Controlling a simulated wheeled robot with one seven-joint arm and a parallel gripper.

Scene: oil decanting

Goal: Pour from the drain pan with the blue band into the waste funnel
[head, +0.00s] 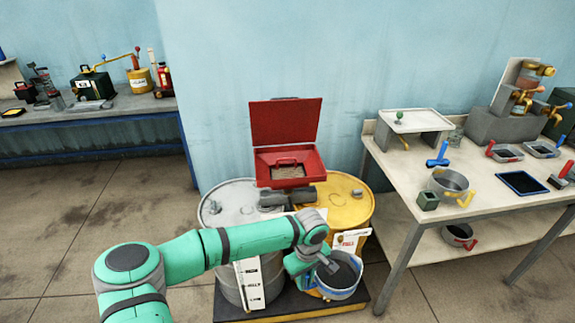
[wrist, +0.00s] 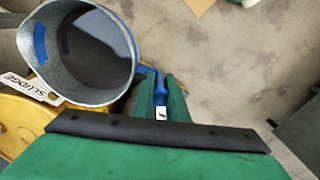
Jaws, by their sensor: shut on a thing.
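The drain pan with the blue band (head: 339,276) is a grey round pan held in front of the yellow drum. In the wrist view the pan (wrist: 128,62) has dark liquid inside and looks roughly level. My gripper (head: 323,268) is shut on its blue handle (wrist: 161,88), which shows between the fingers in the wrist view. The waste funnel (head: 290,156) is a red square box with a mesh inside and its red lid (head: 285,122) standing open.
A grey drum (head: 228,200) and a yellow drum (head: 345,205) stand side by side on a dark pallet (head: 300,309). A right-hand table (head: 405,165) carries another pan (head: 450,183), trays and tools. A bench (head: 110,110) stands back left.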

